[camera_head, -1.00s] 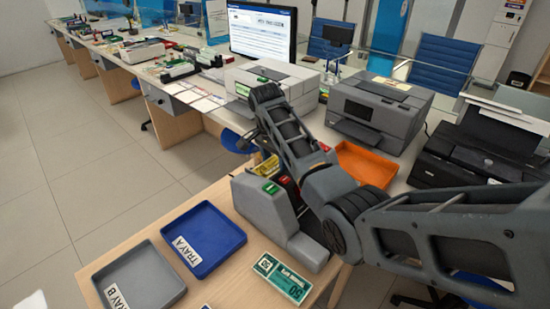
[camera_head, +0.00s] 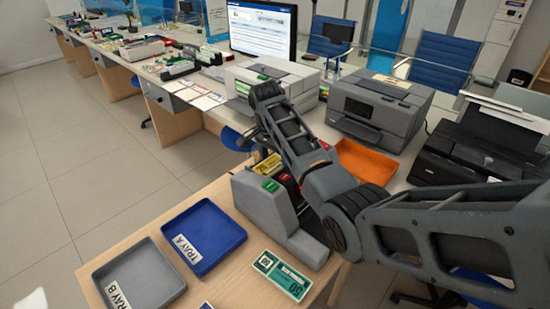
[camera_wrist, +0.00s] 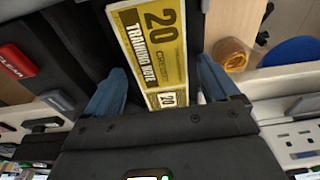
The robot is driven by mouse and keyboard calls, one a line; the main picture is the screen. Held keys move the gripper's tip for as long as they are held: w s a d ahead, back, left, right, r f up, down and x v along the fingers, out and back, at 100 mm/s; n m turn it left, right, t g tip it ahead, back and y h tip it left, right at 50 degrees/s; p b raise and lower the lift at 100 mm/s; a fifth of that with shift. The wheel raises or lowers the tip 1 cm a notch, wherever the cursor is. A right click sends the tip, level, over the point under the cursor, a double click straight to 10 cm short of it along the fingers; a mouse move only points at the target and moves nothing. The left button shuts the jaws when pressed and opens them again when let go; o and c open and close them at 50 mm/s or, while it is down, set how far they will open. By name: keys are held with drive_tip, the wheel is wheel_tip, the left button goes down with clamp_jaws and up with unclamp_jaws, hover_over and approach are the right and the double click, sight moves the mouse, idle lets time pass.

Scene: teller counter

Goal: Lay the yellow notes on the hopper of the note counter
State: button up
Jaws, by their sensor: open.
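The yellow notes (camera_wrist: 155,45), marked 20 and "training note", show in the wrist view between the two blue-tipped fingers of my gripper (camera_wrist: 161,72). The fingers stand apart, with a gap on each side of the notes. A dark surface of the note counter (camera_wrist: 75,45) lies to their left. In the head view a bit of the yellow notes (camera_head: 268,164) shows behind the grey note counter (camera_head: 268,205), which has green and red buttons. My arm hides my gripper and most of the hopper there. I cannot tell exactly how the notes rest on the hopper.
Blue tray A (camera_head: 233,233) and grey tray B (camera_head: 170,283) lie left of the counter. A green 50 note bundle (camera_head: 279,275) lies in front. An orange tray (camera_head: 362,166) and printers stand behind to the right. A tan roll (camera_wrist: 232,57) shows in the wrist view.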

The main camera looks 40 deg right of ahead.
sight(271, 164)
wheel_tip(271, 164, up, 12)
drive_tip(key=a, duration=0.1)
drive_tip(key=shift+a, duration=0.35)
drive_tip(key=shift+f, duration=0.1)
idle(0.5)
